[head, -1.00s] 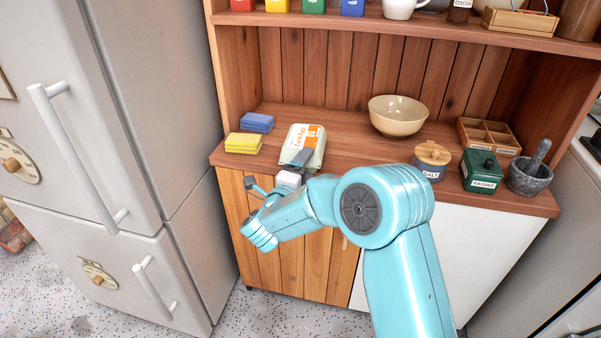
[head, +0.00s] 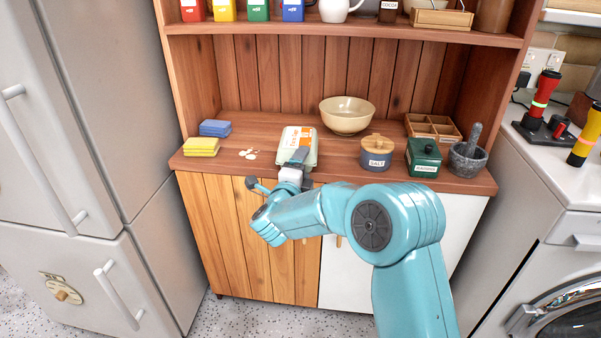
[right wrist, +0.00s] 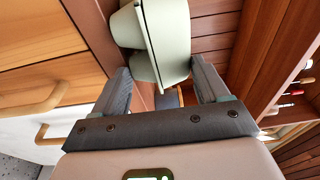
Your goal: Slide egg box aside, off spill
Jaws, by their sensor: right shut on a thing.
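The egg box (head: 298,136), pale green-grey with an orange and white label, sits on the wooden counter in the head view. My right gripper (head: 298,160) reaches it from the front and is shut on it. In the right wrist view the egg box (right wrist: 168,30) is between the two fingers of my right gripper (right wrist: 160,72). The spill (head: 248,154), a few small whitish patches, lies on the counter left of the egg box, with bare wood between them. My left gripper is not in view.
Yellow sponges (head: 201,147) and blue sponges (head: 215,128) lie left of the spill. A beige bowl (head: 347,116) stands behind right of the egg box. The salt jar (head: 376,153), green box (head: 424,158) and mortar (head: 467,160) stand farther right. A shelf (head: 340,34) overhangs the counter.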

